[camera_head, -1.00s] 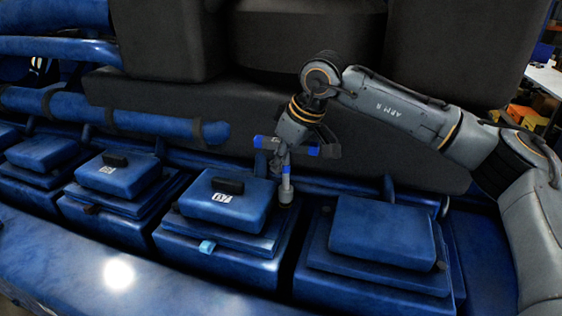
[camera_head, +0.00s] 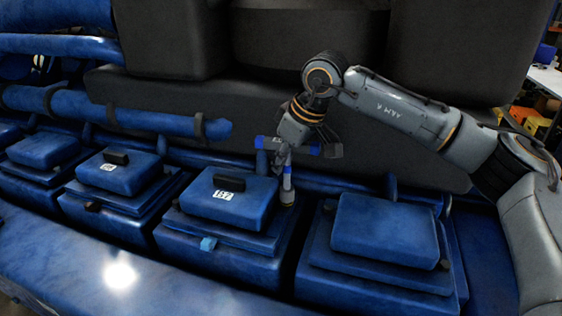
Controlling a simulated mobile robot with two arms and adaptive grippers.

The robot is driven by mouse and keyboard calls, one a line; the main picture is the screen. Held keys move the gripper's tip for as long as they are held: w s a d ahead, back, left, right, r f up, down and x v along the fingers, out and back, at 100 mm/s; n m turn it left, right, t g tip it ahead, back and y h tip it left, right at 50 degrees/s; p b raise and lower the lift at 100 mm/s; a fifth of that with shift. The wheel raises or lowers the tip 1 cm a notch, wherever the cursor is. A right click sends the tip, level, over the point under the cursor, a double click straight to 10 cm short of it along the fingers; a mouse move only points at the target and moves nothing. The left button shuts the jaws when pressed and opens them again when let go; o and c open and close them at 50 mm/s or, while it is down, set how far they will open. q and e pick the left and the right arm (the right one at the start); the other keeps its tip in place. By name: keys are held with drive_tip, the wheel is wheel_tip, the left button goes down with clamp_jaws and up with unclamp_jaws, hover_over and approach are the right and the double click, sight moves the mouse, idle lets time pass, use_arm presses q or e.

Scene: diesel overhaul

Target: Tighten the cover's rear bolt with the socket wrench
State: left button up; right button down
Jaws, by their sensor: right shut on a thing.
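The cover (camera_head: 235,200) is a blue stepped box with a black handle (camera_head: 229,182) and a white label, in the middle of the row. My right gripper (camera_head: 286,156) is shut on the socket wrench (camera_head: 287,185), which has blue ends and points downward. The socket's lower end is at the cover's right rear corner. The rear bolt is hidden under the socket, so I cannot tell how it is seated. A small light-blue piece (camera_head: 208,244) shows at the cover's front edge. My left gripper is not in view.
Similar blue covers stand to the left (camera_head: 120,178) and to the right (camera_head: 385,228). A blue pipe (camera_head: 120,112) and dark engine blocks (camera_head: 300,45) rise behind. A bare blue ledge (camera_head: 120,275) runs along the front.

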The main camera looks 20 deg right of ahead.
drive_tip(key=shift+f, duration=0.35)
drive_tip(key=shift+r, duration=0.1)
drive_tip(key=shift+m+b, duration=0.3)
drive_tip(key=shift+b, duration=0.15)
drive_tip(key=shift+d+f+m+t+h+b, duration=0.1)
drive_tip(key=shift+f+m+t+h+b, duration=0.1)
drive_tip(key=shift+m+b, duration=0.35)
drive_tip(key=shift+d+f+m+t+h+b, duration=0.1)
drive_tip(key=shift+m+t+h+b, duration=0.1)
drive_tip(key=shift+m+b, duration=0.35)
drive_tip(key=m+h+b, duration=0.1)
drive_tip(key=m, duration=0.2)
drive_tip(key=shift+w+r, duration=0.1)
drive_tip(key=shift+d+r, duration=0.1)
drive_tip(key=shift+r, duration=0.05)
drive_tip(key=shift+p, duration=0.4)
drive_tip(key=shift+n, duration=0.3)
